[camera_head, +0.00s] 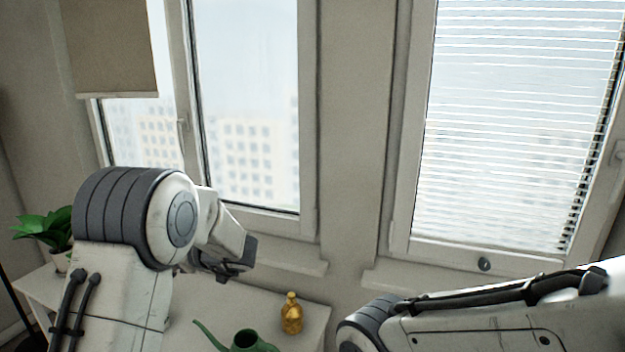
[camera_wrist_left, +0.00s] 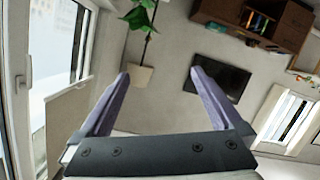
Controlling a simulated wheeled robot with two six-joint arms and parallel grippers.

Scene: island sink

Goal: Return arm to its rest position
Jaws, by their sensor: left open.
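My left arm comes in from the left in the head view, bent at its joint, with the wrist and left gripper (camera_head: 228,268) raised above the white table. In the left wrist view, the two purple-grey fingers of the left gripper (camera_wrist_left: 160,75) stand wide apart with nothing between them. My right arm crosses the lower right of the head view; its gripper is out of the picture.
A white table (camera_head: 200,300) under the windows holds a green watering can (camera_head: 245,343), an amber bottle (camera_head: 291,314) and a potted plant (camera_head: 45,232). The wrist view shows a hanging plant (camera_wrist_left: 140,75), a dark screen (camera_wrist_left: 220,76) and a wooden shelf (camera_wrist_left: 262,22).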

